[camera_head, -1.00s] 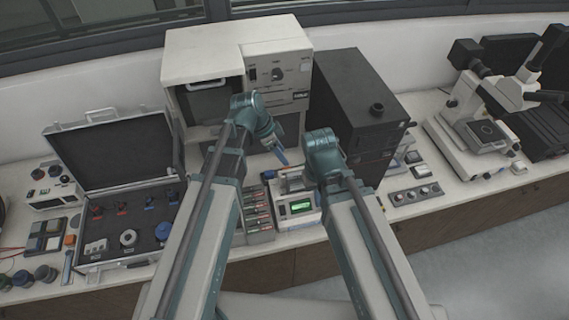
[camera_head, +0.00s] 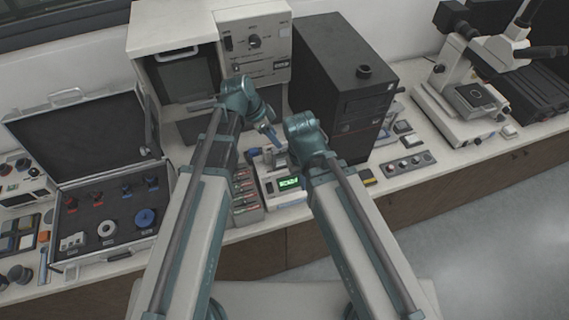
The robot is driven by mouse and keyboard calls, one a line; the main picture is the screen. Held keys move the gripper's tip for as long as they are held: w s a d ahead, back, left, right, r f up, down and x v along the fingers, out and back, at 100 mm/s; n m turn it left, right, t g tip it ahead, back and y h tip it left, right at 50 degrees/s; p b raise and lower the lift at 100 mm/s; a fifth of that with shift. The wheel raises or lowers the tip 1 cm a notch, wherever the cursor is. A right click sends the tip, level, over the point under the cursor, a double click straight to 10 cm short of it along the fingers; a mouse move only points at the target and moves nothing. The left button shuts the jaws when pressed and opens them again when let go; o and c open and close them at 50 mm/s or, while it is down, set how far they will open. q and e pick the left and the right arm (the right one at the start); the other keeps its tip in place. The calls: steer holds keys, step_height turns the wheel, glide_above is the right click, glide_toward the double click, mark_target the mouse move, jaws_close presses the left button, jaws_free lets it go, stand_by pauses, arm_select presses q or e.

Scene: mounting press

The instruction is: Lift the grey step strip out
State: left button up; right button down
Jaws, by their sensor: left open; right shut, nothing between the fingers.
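I cannot pick out the grey step strip with certainty. A small pale instrument with a lit green display (camera_head: 288,183) stands on the bench in front of the press, partly behind my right arm. My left gripper (camera_head: 271,136) is open, with blue fingers pointing down to the right, above and behind this instrument. Nothing shows between its fingers. My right gripper (camera_head: 289,156) is shut and empty beside the instrument, lower than the left one. Its fingers are mostly hidden by the wrist.
The cream press (camera_head: 180,22) and a tall black cabinet (camera_head: 345,70) stand behind the grippers. A grey rack with red parts (camera_head: 244,190) stands left of the instrument. An open case (camera_head: 90,135) is at left, a microscope (camera_head: 470,90) at right, a button panel (camera_head: 408,165) nearer.

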arm_select(q)
steer(key=shift+f, duration=0.1)
steer(key=b+x, duration=0.4)
steer(key=x, duration=0.1)
steer(key=shift+d+f+b, duration=0.1)
steer(key=shift+d+b, duration=0.1)
steer(key=shift+b, duration=0.15)
steer(key=shift+c, duration=0.4)
jaws_close()
stand_by(0.8)
